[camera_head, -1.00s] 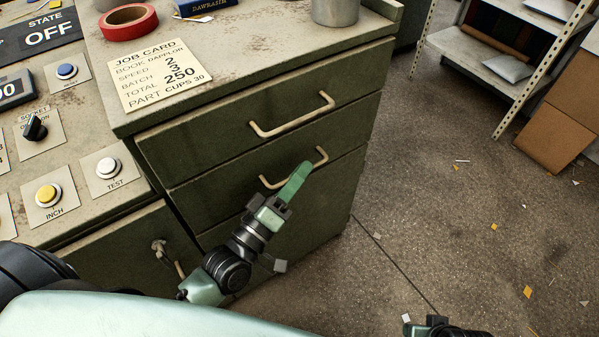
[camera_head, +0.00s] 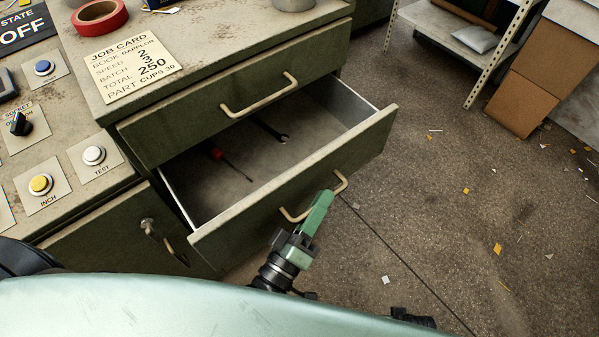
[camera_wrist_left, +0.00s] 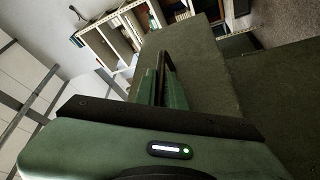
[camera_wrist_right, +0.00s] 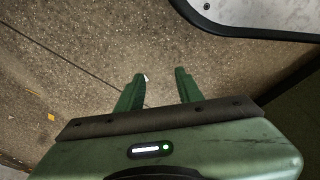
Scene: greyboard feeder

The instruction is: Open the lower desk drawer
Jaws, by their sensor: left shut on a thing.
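The lower desk drawer (camera_head: 290,182) is pulled well out of the green desk, with its inside showing. A red-handled screwdriver (camera_head: 218,155) and a dark wrench (camera_head: 272,131) lie in it. My left gripper (camera_head: 318,207) is shut on the beige handle (camera_head: 341,182) of this drawer. The left wrist view shows the green fingers (camera_wrist_left: 160,85) closed around the handle bar (camera_wrist_left: 167,66). The upper drawer (camera_head: 200,127) is shut. My right gripper (camera_wrist_right: 160,88) is open and empty above the floor in the right wrist view.
A control panel with a yellow button (camera_head: 41,184) stands at the left. A job card (camera_head: 132,66) and red tape (camera_head: 99,16) lie on the desk top. A shelf rack (camera_head: 460,40) and cardboard box (camera_head: 520,92) stand at the back right. The floor between is mostly clear, with scraps.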

